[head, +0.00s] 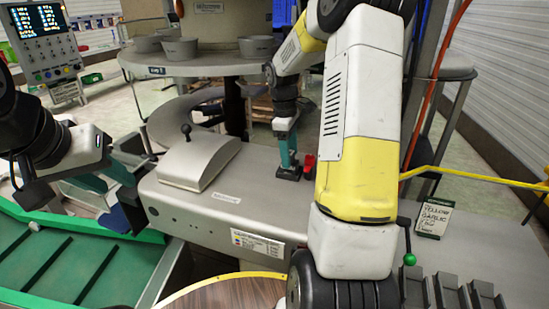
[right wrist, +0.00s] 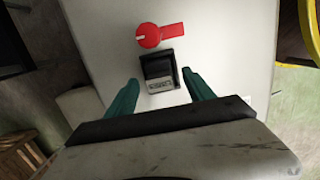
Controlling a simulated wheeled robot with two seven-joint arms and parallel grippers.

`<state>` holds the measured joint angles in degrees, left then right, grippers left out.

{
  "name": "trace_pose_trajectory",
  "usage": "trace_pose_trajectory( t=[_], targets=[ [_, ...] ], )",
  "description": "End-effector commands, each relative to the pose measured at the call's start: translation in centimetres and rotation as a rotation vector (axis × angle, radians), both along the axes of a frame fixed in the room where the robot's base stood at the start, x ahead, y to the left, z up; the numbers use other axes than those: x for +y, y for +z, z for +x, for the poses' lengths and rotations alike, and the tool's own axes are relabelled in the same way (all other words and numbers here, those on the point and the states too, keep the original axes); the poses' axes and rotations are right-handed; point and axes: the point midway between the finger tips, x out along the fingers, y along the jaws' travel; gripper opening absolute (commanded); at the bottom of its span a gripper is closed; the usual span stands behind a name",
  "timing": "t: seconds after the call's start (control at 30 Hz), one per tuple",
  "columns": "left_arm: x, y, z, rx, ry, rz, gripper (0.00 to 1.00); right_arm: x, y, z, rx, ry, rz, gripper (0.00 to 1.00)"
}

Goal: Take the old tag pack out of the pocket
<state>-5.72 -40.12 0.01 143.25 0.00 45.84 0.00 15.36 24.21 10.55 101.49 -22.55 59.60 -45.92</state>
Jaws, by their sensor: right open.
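The old tag pack (right wrist: 158,84), a small dark block with a pale printed lower end, sits in the dark-edged pocket (right wrist: 177,70) on the grey machine top. My right gripper (right wrist: 160,77) is open, one teal finger on each side of the pocket; I cannot tell if they touch it. In the head view, my right gripper (head: 288,170) points down at the machine top. The pack is not clear there. My left gripper (head: 128,190) is at the left, beside the machine's end, its teal fingers apart and nothing visible between them.
A red knob with a tab (right wrist: 150,37) lies just beyond the pocket; it also shows in the head view (head: 309,163). A domed cover with a black knob (head: 198,158) stands on the machine. A green-edged conveyor (head: 60,255) is at left. A green-knobbed lever (head: 409,259) is at right.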

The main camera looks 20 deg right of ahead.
Motion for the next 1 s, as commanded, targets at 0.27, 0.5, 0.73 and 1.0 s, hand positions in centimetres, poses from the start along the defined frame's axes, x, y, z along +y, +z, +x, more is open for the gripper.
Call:
trace_pose_trajectory(
  t=[0.27,0.5,0.73,1.0],
  targets=[
    [0.00,0.00,0.00,0.000,0.000,0.000,0.36,-0.13,-1.08,-0.08,-0.001,0.000,-0.001,0.62],
    [0.00,0.01,0.01,0.000,0.000,0.000,0.36,-0.12,-1.05,-0.08,-0.001,-0.001,-0.001,0.28],
    [0.00,0.01,0.01,0.000,0.000,0.000,0.36,-0.13,-1.02,-0.07,-0.001,-0.001,-0.001,0.00],
    [0.00,0.01,0.01,0.000,0.000,0.000,0.36,-0.13,-0.14,0.01,-0.005,-0.002,-0.001,0.00]
  ],
)
